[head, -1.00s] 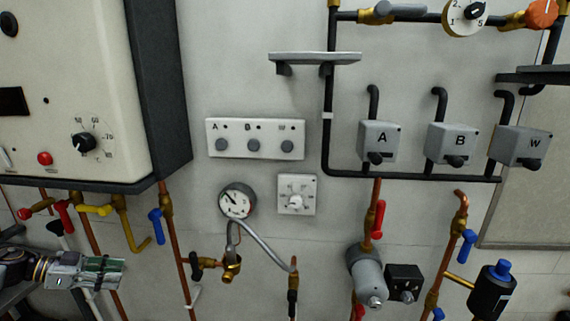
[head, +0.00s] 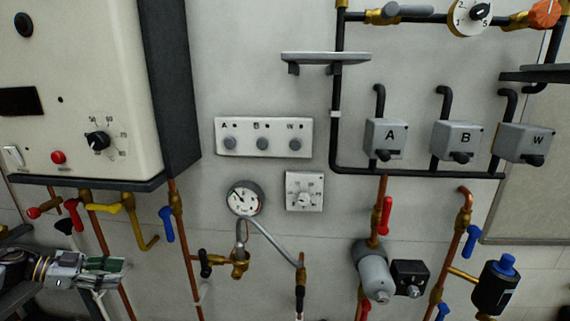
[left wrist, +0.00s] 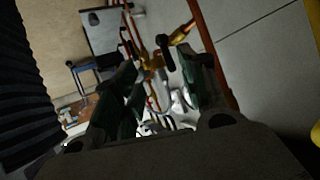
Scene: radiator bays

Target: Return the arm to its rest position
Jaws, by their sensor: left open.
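My left gripper (head: 118,273) is at the lower left of the head view, in front of the copper pipes below the boiler. It points to the right. In the left wrist view its two dark green fingers (left wrist: 160,88) stand apart with nothing held between them. Pipes and a brass fitting (left wrist: 183,34) show beyond the fingers. My right gripper is not in view.
The boiler (head: 85,90) hangs at the upper left, with red, yellow and blue valve handles (head: 167,223) below it. A pressure gauge (head: 243,198), a switch panel (head: 263,137) and valve boxes A (head: 385,138), B and W are on the wall. Bare wall lies between them.

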